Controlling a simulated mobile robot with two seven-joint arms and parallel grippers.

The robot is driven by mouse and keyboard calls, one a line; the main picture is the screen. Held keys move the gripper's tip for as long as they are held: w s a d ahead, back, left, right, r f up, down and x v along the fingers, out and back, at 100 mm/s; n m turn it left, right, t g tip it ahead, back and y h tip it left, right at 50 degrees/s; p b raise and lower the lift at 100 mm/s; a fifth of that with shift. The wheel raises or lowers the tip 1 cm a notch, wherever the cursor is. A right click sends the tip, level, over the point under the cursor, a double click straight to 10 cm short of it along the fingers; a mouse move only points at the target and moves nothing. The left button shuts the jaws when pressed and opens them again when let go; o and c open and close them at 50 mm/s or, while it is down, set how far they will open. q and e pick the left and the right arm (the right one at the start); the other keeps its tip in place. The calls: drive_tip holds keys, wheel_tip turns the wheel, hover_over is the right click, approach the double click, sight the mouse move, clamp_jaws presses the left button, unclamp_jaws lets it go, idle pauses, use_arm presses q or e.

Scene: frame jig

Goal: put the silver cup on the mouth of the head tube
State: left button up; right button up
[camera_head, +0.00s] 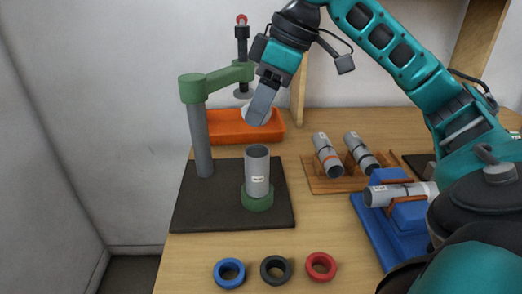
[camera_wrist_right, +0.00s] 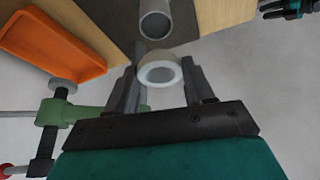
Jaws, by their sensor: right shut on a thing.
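The silver cup (camera_wrist_right: 160,73) is a short pale ring between the fingers of my right gripper (camera_wrist_right: 158,88) in the wrist view. My right gripper (camera_head: 260,112) is shut on it; in the head view only a pale edge of the cup (camera_head: 246,113) shows behind the fingers. The head tube (camera_head: 257,167) is a grey, labelled tube standing upright in a green ring (camera_head: 257,201), its mouth open at the top. The gripper and cup are above the tube, apart from it. The tube also shows in the wrist view (camera_wrist_right: 155,20). Part of my left gripper (camera_wrist_right: 285,8) shows at that view's top right edge.
A green press (camera_head: 197,120) stands on the dark base plate (camera_head: 190,215), its arm close to my gripper. An orange tray (camera_head: 215,125) is behind. A wooden rack (camera_head: 325,185) and blue stand (camera_head: 375,230) are right. Blue, black and red rings lie in front.

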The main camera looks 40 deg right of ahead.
sight(253, 153)
wheel_tip(253, 153, down, 2)
drive_tip(key=shift+f, duration=0.1)
drive_tip(key=shift+f+b, duration=0.4)
drive_tip(key=shift+b, duration=0.05)
wheel_tip(253, 153, down, 4)
drive_tip(key=shift+r+b, duration=0.25)
drive_tip(key=shift+b, duration=0.65)
drive_tip(key=shift+f, duration=0.15)
drive_tip(key=o, duration=1)
use_arm(q)
drive_tip(key=shift+w+d+f+h, duration=0.15)
drive_tip(key=shift+w+d+h, duration=0.15)
drive_tip(key=shift+w+d, duration=0.5)
drive_tip(key=shift+s+d, duration=0.1)
drive_tip(key=shift+s, duration=0.05)
